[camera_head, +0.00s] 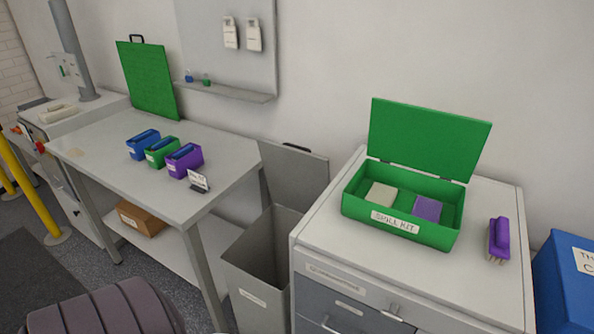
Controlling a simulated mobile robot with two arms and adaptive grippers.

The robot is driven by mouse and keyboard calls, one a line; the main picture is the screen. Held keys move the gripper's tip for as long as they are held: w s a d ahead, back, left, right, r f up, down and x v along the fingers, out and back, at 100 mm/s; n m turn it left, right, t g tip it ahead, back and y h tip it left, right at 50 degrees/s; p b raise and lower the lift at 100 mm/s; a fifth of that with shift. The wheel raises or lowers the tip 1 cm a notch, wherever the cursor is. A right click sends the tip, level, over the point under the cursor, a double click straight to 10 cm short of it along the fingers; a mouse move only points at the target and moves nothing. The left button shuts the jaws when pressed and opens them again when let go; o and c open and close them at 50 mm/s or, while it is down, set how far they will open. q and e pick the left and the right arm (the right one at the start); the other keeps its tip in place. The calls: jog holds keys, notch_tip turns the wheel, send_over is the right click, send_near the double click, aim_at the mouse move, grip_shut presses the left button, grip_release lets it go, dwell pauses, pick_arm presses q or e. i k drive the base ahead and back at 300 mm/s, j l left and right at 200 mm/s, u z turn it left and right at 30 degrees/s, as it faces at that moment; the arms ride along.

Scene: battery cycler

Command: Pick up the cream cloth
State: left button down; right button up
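A cream folded cloth (381,195) lies inside the open green box labelled spill kit (372,229), on its left side. A purple pad or cloth (427,208) lies to the right of it in the same box. The box stands on top of a light grey drawer cabinet (318,246), and its green lid (425,140) is raised at the back. Neither of my grippers is in view.
A grey open bin (262,262) is left of the cabinet. A table (110,172) holds blue, green and purple containers. A blue bin (567,285) is at far right. A dark ridged shape (108,308) shows at lower left.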

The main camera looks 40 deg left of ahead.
aim_at(384, 195)
jog(key=u, duration=0.85)
